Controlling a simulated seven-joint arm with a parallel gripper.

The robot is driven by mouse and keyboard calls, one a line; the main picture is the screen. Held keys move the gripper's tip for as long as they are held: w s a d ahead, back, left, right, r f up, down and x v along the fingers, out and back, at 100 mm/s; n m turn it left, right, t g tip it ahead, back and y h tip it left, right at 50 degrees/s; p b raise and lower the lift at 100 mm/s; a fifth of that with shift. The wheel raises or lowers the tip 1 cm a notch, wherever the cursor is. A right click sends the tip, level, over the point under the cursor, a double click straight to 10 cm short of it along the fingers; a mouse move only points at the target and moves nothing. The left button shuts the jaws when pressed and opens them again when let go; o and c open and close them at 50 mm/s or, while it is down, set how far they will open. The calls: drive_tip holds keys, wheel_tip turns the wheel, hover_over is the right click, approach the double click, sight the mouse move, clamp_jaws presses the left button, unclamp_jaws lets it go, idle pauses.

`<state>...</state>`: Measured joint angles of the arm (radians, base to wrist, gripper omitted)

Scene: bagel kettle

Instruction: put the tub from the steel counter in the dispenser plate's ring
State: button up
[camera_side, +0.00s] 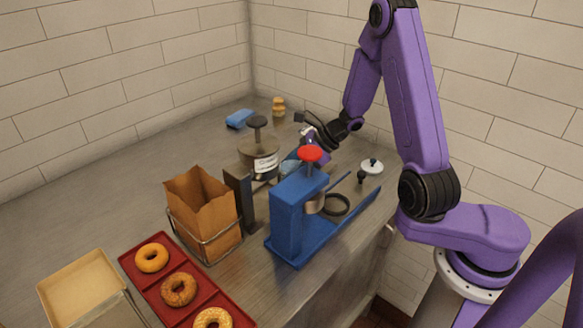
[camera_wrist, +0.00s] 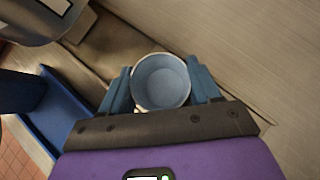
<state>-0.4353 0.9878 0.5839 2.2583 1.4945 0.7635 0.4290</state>
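In the wrist view the tub (camera_wrist: 161,82), a round cup with a pale rim and grey-blue inside, sits between the two blue fingers of my gripper (camera_wrist: 160,84). The fingers meet its sides with no clear gap. It looks upright and empty; its height above the counter is hard to judge. In the side view my gripper (camera_side: 291,166) is low, behind the blue dispenser (camera_side: 288,215), which hides the tub. The dark ring (camera_side: 337,204) lies on the dispenser's blue plate (camera_side: 358,212), to the right of its upright, and looks empty.
A labelled kettle (camera_side: 259,160) stands just left of my gripper. A paper bag (camera_side: 203,205) in a wire holder and a red tray (camera_side: 205,290) of bagels are nearer left. A white-lidded item (camera_side: 371,167) is right. The steel counter (camera_side: 110,190) is clear at the back left.

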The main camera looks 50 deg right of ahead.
drive_tip(key=o, duration=0.4)
drive_tip(key=shift+o, duration=0.2)
drive_tip(key=v, duration=1.2)
drive_tip(key=shift+r, duration=0.15)
